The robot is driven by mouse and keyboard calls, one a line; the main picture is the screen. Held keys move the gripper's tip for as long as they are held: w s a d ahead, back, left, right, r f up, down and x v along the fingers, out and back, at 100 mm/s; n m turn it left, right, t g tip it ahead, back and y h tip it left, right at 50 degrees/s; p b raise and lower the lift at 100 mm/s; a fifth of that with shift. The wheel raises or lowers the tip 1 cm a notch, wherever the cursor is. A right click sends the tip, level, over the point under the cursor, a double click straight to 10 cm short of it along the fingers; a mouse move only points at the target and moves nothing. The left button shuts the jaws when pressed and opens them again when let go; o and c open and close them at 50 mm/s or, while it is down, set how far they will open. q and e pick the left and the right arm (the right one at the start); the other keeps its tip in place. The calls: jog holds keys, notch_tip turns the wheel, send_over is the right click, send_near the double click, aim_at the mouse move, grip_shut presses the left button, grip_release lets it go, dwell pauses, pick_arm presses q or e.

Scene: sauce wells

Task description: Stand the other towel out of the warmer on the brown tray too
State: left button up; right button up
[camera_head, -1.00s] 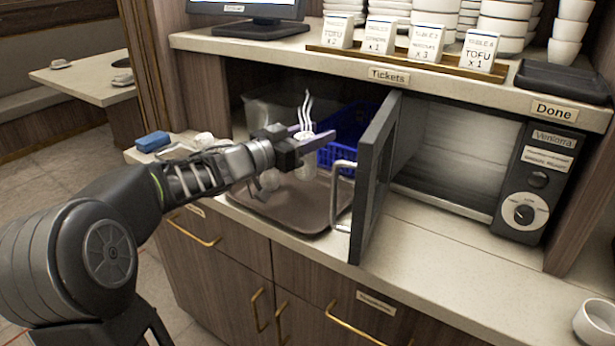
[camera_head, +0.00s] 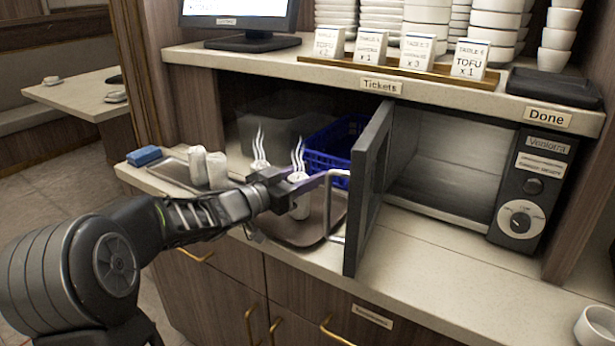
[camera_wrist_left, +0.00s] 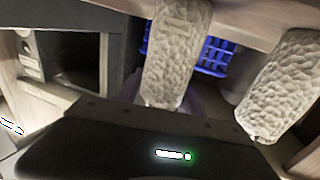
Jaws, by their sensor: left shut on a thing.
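My left gripper (camera_head: 297,183) is shut on a white rolled towel (camera_head: 301,207), which is upright with steam above it. The held towel is over the brown tray (camera_head: 327,222); I cannot tell whether its foot touches the tray. In the left wrist view the held towel (camera_wrist_left: 174,60) shows between the fingers. The other steaming towel (camera_head: 259,165) stands to its left, mostly hidden by my gripper; it also shows in the left wrist view (camera_wrist_left: 285,85), apart from the held one. The warmer (camera_head: 455,150) has its door open and looks empty. My right gripper is out of view.
The open warmer door (camera_head: 368,190) juts out just right of the brown tray. A blue basket (camera_head: 335,145) is behind the tray. A metal tray (camera_head: 172,170) with two white rolls (camera_head: 207,168) and a blue block (camera_head: 144,156) are on the left.

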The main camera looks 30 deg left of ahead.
pick_arm(q)
jog(key=shift+f, duration=0.2)
jog(key=o, duration=1.4)
jog(key=shift+r, duration=0.2)
jog(key=shift+s+r, duration=0.1)
jog(key=v, duration=1.2)
jog(key=shift+p, duration=0.3)
